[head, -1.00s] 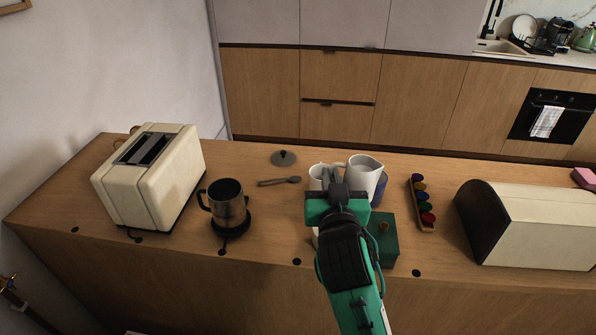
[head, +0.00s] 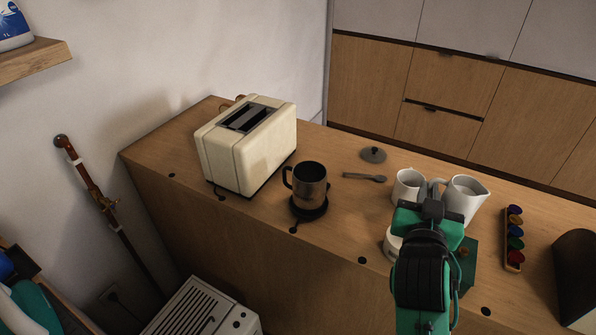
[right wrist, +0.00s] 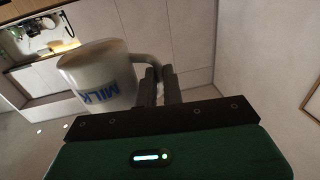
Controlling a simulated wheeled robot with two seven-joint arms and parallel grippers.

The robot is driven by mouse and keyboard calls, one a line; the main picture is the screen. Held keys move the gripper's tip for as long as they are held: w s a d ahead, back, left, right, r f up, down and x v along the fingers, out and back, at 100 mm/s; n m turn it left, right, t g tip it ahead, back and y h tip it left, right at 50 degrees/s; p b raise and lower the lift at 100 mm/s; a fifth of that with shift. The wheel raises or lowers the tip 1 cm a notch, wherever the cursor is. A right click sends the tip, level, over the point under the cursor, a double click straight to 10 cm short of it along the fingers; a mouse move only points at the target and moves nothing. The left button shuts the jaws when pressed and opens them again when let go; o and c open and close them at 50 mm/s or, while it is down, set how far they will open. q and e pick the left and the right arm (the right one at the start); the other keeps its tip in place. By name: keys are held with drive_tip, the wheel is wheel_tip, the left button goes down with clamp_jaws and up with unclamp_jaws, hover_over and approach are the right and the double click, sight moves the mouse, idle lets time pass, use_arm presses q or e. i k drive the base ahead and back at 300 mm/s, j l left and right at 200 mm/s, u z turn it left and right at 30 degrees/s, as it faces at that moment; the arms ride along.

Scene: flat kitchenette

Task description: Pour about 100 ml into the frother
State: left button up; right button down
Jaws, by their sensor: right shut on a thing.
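The frother (head: 309,187) is a dark metal cup with a black handle, standing upright on a round black base (head: 308,208) on the counter. Its inside looks dark; I cannot tell what it holds. My right gripper (head: 433,206) is to the right of the frother, shut on the handle of a white milk jug (head: 465,198). In the right wrist view the fingers (right wrist: 158,88) grip the handle and the jug (right wrist: 100,78) shows blue MILK lettering. The jug looks about upright in the head view. My left gripper is not in view.
A cream toaster (head: 247,146) stands left of the frother. A spoon (head: 365,177) and a dark lid (head: 373,154) lie behind it. A white mug (head: 408,187), a green box (head: 466,262) and a capsule rack (head: 513,240) are near the jug. Counter between frother and jug is mostly clear.

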sight(308, 187)
drive_tip(key=l+u, duration=0.3)
drive_tip(key=u, duration=0.15)
drive_tip(key=k+l+u, duration=0.1)
drive_tip(key=l+u, duration=0.15)
drive_tip(key=u, duration=0.2)
